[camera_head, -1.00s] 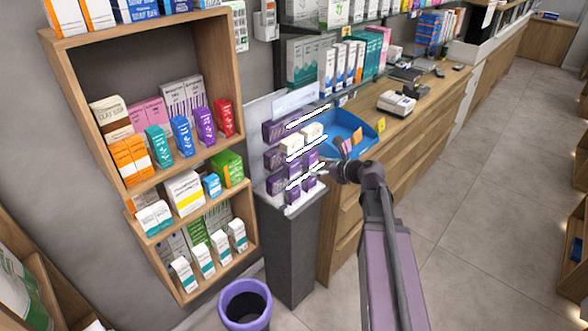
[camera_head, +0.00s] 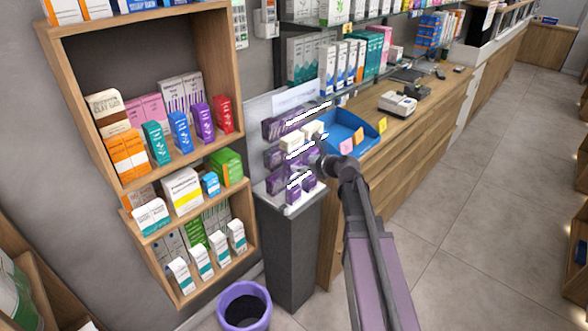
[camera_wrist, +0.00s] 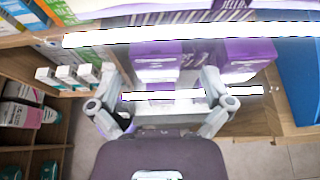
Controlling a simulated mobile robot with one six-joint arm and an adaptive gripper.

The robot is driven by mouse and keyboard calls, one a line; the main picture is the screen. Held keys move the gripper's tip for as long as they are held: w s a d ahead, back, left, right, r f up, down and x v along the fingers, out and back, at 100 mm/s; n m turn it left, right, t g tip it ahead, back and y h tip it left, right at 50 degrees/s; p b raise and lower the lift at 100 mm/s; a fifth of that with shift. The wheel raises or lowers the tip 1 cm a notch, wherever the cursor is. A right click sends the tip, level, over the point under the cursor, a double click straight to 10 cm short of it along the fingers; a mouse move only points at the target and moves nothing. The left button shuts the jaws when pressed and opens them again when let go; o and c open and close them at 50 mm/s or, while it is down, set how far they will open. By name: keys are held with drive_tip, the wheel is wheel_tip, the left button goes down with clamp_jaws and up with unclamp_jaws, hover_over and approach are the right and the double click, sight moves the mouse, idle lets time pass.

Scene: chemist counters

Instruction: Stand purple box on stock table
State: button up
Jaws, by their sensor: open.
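Several purple boxes stand on a tiered display rack; one front purple box (camera_head: 309,183) shows at its lower right. In the wrist view a purple box (camera_wrist: 157,62) with a white lower band lies ahead between my fingers, and another purple box (camera_wrist: 247,58) is just right of it. My gripper (camera_wrist: 160,88) is open and empty, its fingers spread to either side of the nearer box's line. I cannot tell whether they touch it. In the head view my gripper (camera_head: 322,163) is at the rack's right side, partly hidden by its own wrist. I cannot tell which surface is the stock table.
The rack stands on a dark grey pedestal (camera_head: 292,250). A blue tray (camera_head: 347,127) is on the wooden counter (camera_head: 390,135) to the right. A wooden shelf unit (camera_head: 65,95) with many boxes is left. A purple bin (camera_head: 245,305) stands below. Floor at right is clear.

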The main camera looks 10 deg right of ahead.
sight(296, 163)
drive_tip(key=shift+f, duration=0.1)
drive_tip(key=shift+w+a+f+b, duration=0.3)
drive_tip(key=shift+w+a+b, duration=0.1)
drive_tip(key=shift+w, duration=0.05)
drive_tip(key=shift+b+x, duration=0.75)
drive_tip(key=shift+x, duration=1.2)
drive_tip(key=shift+s, duration=0.15)
drive_tip(key=c, duration=1)
drive_tip(key=shift+r, duration=0.15)
